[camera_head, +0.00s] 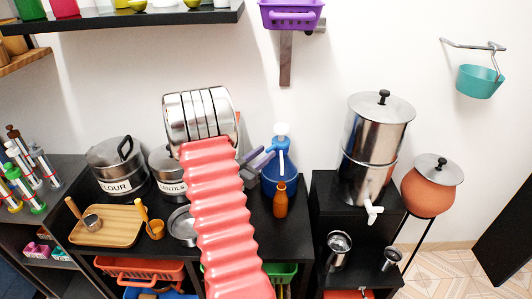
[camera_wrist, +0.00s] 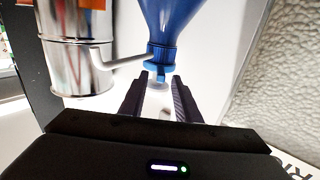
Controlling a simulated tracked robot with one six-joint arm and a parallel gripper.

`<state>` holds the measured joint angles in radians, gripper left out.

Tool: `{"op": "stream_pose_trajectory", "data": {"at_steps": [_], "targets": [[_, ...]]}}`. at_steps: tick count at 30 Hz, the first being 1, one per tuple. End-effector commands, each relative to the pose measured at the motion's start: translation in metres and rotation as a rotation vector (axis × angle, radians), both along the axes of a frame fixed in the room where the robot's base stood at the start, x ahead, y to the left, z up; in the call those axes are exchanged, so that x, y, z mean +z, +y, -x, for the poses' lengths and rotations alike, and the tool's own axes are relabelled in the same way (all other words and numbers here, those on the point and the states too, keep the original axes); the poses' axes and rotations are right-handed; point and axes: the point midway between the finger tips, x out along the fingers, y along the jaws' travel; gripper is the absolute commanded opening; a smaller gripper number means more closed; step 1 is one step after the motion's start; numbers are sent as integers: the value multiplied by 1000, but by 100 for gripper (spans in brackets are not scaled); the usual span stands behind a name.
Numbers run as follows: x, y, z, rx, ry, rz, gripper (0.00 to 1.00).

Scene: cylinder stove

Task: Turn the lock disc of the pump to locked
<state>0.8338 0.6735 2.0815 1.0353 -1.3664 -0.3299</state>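I cannot read the disc's lock state. My gripper (camera_wrist: 160,84) has its two dark fingers apart, one on each side of the whitish part. Whether they touch it is unclear. In the head view my gripper (camera_head: 263,158) is just left of the pump, partly hidden by my arm.
A brown bottle (camera_head: 280,200) stands in front of the pump. The lentils pot (camera_head: 168,170) and flour pot (camera_head: 118,165) are left. A steel dispenser (camera_head: 377,140) stands right. In the wrist view, a metal cylinder (camera_wrist: 76,55) and a thin rod (camera_wrist: 124,63) are close on the left.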

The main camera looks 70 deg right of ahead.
Motion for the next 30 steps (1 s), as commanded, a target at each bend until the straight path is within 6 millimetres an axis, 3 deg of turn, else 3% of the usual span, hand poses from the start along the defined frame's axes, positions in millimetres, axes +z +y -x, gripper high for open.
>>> {"op": "stream_pose_trajectory", "data": {"at_steps": [18,24,30], "targets": [[-1,96,-28,2,0,-1,30],[-1,110,-31,0,-1,0,30],[-1,112,-31,0,-1,1,30]]}}
